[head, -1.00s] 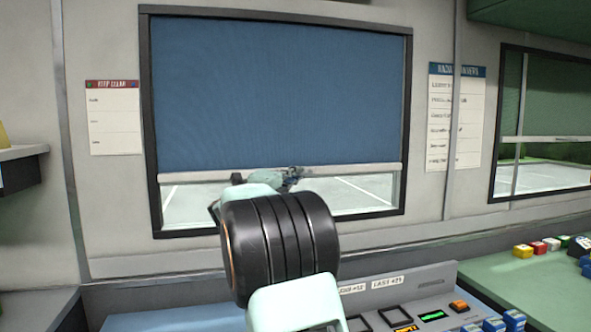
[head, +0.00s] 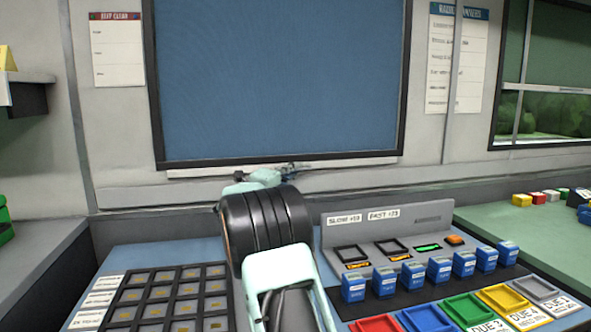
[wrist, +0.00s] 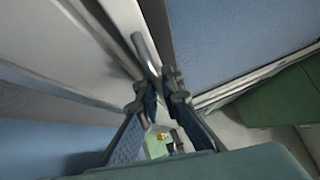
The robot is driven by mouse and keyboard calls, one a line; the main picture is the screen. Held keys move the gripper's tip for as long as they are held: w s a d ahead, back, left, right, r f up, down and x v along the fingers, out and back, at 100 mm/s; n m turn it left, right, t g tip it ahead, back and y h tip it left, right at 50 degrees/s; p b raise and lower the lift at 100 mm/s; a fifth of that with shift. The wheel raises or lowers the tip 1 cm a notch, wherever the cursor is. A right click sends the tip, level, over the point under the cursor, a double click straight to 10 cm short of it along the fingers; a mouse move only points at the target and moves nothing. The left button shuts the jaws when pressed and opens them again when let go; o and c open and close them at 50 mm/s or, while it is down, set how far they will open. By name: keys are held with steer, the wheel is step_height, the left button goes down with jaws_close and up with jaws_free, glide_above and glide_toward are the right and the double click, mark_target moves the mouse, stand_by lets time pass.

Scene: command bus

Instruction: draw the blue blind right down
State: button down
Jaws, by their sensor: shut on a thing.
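The blue blind (head: 280,80) fills the whole dark window frame, and no glass shows beneath it. Its pale bottom bar (head: 195,172) shows just below the frame's lower edge, partly hidden by my arm. The blind also shows in the wrist view (wrist: 235,40). My gripper (head: 290,171) is at the bar near the middle of the window, small and partly hidden behind my arm in the head view. In the wrist view my gripper (wrist: 157,88) is shut on a grey metal pull (wrist: 146,55) by the blind's edge.
Below the window stands a console with a blue top (head: 150,258), a dark grid tray (head: 165,297), several blue blocks (head: 411,276) and coloured trays (head: 470,309). A green counter (head: 535,225) with small blocks lies at the right.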

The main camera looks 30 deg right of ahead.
steer(key=shift+f, duration=0.45)
steer(key=c, duration=2.1)
jaws_free()
steer(key=shift+r, duration=0.15)
steer(key=shift+s+a, duration=0.1)
steer(key=shift+a, duration=0.15)
steer(key=v, duration=1.1)
steer(key=shift+s+a, duration=0.2)
steer(key=shift+a, duration=0.05)
